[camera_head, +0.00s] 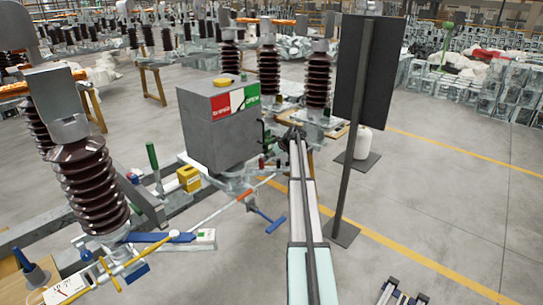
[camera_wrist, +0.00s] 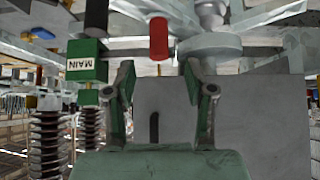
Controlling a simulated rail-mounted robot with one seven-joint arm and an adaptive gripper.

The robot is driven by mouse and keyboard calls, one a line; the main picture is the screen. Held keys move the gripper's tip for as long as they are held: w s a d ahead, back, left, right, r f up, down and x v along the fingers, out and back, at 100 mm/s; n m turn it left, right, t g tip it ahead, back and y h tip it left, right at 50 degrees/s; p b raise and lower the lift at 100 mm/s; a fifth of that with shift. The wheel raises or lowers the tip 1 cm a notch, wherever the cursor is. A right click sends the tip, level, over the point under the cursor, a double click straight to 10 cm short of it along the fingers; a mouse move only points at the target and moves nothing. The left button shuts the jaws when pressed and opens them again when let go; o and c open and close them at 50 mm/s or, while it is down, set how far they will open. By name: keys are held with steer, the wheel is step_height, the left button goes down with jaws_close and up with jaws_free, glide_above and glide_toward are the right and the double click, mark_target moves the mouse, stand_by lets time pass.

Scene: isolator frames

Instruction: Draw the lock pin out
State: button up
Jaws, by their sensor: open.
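In the wrist view a short red cylindrical grip (camera_wrist: 158,38), which looks like the head of the lock pin, stands just beyond and between the fingertips. The pin's shaft is not clearly seen. My gripper (camera_wrist: 158,68) has its two fingers apart, with nothing between them. In the head view my arm reaches forward and my gripper (camera_head: 292,134) is beside the grey mechanism box (camera_head: 215,130) with its red and green label. A small red piece (camera_head: 262,162) shows low beside that box, left of my gripper.
A dark panel on a post (camera_head: 368,75) stands close to the right of my arm. Brown insulators (camera_head: 82,185) stand at the left. The floor at the right is mostly clear.

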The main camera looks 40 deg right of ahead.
mark_target(261, 164)
steer(key=b+x, duration=0.2)
steer(key=x, duration=0.8)
steer(key=shift+d, duration=0.1)
steer(key=c, duration=1)
jaws_close()
steer(key=shift+s, duration=0.1)
steer(key=shift+r, duration=3.4)
